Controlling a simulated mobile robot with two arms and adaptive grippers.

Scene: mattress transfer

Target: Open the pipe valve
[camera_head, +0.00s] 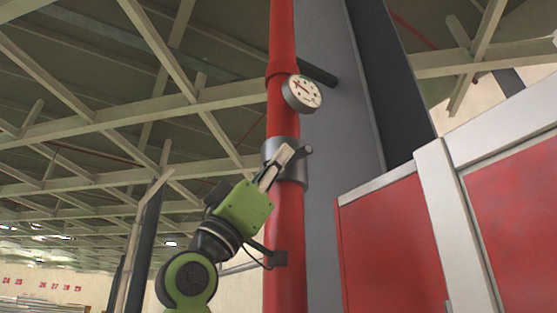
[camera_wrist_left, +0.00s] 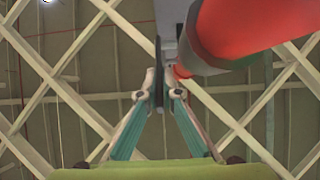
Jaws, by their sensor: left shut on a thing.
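The red pipe (camera_head: 291,225) runs upright in the head view, with a grey metal valve collar (camera_head: 294,178) around it below a gauge. A short grey valve handle (camera_head: 303,151) sticks out at the collar's front. My left gripper (camera_head: 286,156) reaches up to the handle from the lower left. In the left wrist view, my left gripper's fingers (camera_wrist_left: 162,88) are closed on the thin dark handle (camera_wrist_left: 158,55), seen nearly edge-on. The red pipe (camera_wrist_left: 255,25) passes close by at the upper right there. My right gripper is in neither view.
A round white gauge (camera_head: 303,93) sits on the pipe above the collar. A grey column (camera_head: 345,130) stands right behind the pipe. Red panels with a pale frame (camera_head: 440,190) fill the right side. Open space under roof beams lies to the left.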

